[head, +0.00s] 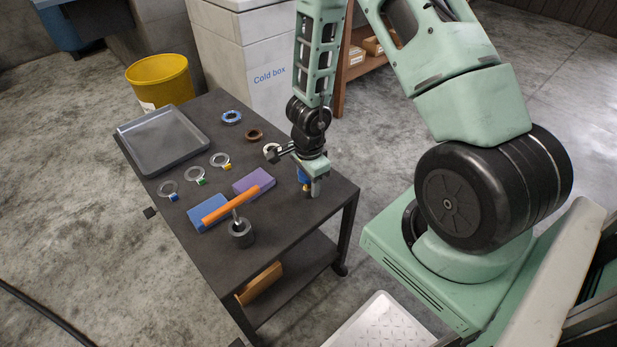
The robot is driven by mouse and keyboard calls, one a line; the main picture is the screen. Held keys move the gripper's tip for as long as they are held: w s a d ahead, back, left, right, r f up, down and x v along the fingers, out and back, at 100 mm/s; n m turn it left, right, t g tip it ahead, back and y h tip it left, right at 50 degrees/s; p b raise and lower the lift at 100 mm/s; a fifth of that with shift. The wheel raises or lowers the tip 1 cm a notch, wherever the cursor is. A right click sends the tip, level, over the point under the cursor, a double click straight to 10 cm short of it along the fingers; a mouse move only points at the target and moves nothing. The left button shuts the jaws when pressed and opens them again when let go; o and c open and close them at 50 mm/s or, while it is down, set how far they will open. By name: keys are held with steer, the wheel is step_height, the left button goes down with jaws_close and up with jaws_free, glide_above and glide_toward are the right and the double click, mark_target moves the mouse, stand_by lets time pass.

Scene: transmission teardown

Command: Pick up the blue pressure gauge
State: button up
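My gripper (312,186) points down over the right end of the dark table, close to the tabletop. A small blue thing with a brassy lower part, which looks like the blue pressure gauge (303,175), shows right at its fingers. The gripper and its mount hide most of this thing. I cannot tell whether the fingers are closed on it or only around it, nor whether it touches the table.
A yellow bin (160,80) and the Cold box (245,60) stand behind.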

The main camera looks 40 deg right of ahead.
steer(key=shift+c, duration=1.3)
steer(key=shift+r, duration=0.15)
step_height(320, 180, up, 32)
steer(key=p, duration=2.9)
steer(key=shift+f, duration=0.2)
